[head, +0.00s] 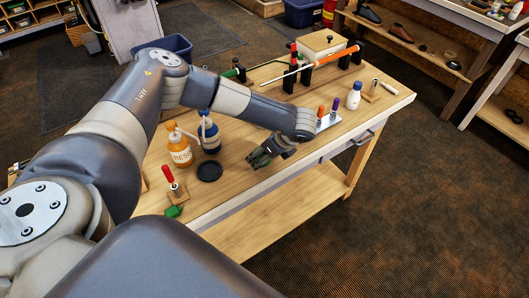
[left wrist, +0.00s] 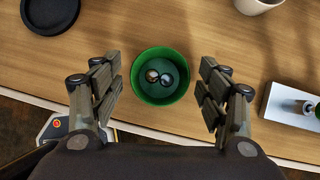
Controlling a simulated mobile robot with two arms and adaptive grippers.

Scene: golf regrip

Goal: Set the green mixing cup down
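The green mixing cup (left wrist: 160,98) sits near the front edge of the workbench (head: 240,180), seen from above in the left wrist view. Two small round shiny spots show inside it. My left gripper (left wrist: 160,82) is open, with one finger on each side of the cup and a visible gap on both sides. In the head view the left gripper (head: 265,155) is low over the bench front and hides most of the cup. My right gripper is not in view.
A black round dish (head: 209,171) lies left of the gripper, with an orange bottle (head: 180,150) and a blue bottle (head: 209,134) behind it. A metal plate with upright handles (head: 328,122) is to the right. A golf club (head: 320,62) rests on black stands at the back.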

